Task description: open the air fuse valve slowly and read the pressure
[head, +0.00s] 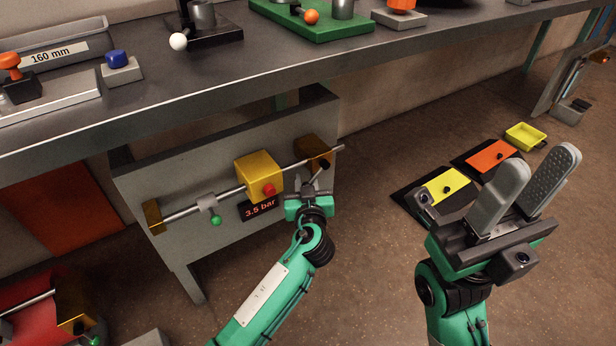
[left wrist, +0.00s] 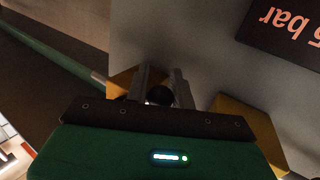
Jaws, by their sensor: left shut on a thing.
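A grey panel (head: 180,178) under the bench carries a horizontal pipe (head: 228,193). A yellow block (head: 258,172) with a red knob (head: 269,189) sits on the pipe, and a display (head: 260,208) below it reads 3.5 bar. Part of the display (left wrist: 290,25), upside down, shows in the left wrist view. My left gripper (head: 312,188) is at the pipe's right end, below a brass block (head: 312,150). Its fingers are shut on a dark round knob (left wrist: 160,95), mostly hidden between them. My right gripper (head: 542,162) is open and empty, away from the panel.
A grey fitting with a green ball (head: 216,219) is on the pipe's left part. The bench (head: 330,50) overhangs the panel. Yellow and orange plates (head: 490,156) and a yellow tray (head: 525,136) lie on the floor at right. Floor between them and the panel is clear.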

